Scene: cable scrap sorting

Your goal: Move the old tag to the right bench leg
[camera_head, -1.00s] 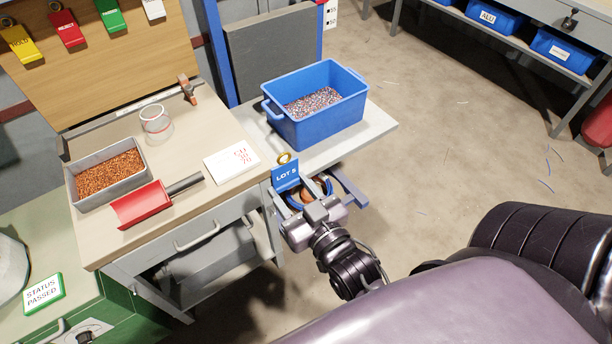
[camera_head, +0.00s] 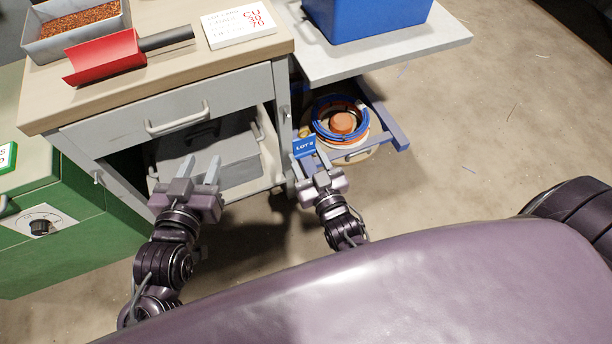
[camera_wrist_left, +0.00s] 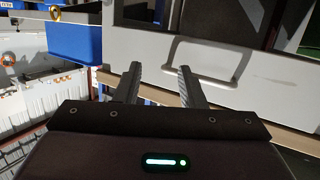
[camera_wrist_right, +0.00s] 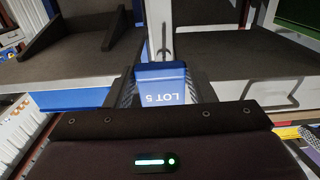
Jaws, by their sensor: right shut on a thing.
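The tag is a small blue plate marked LOT 5 (camera_head: 304,147), with a brass-coloured ring at its top. My right gripper (camera_head: 312,167) is shut on it and holds it below the bench top, close to the grey right bench leg (camera_head: 283,120). I cannot tell whether the tag touches the leg. In the right wrist view the tag (camera_wrist_right: 165,85) sits between the two fingers, its lettering upside down. My left gripper (camera_head: 191,170) is open and empty in front of the bench's lower opening; the left wrist view shows bare fingers apart (camera_wrist_left: 158,84).
A drawer with a handle (camera_head: 178,124) is under the bench top. A blue bin (camera_head: 365,18) stands on the side shelf (camera_head: 400,58). Below it, a blue frame (camera_head: 392,128) surrounds coiled cable (camera_head: 318,116). A green cabinet (camera_head: 60,215) stands left. The floor at right is open.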

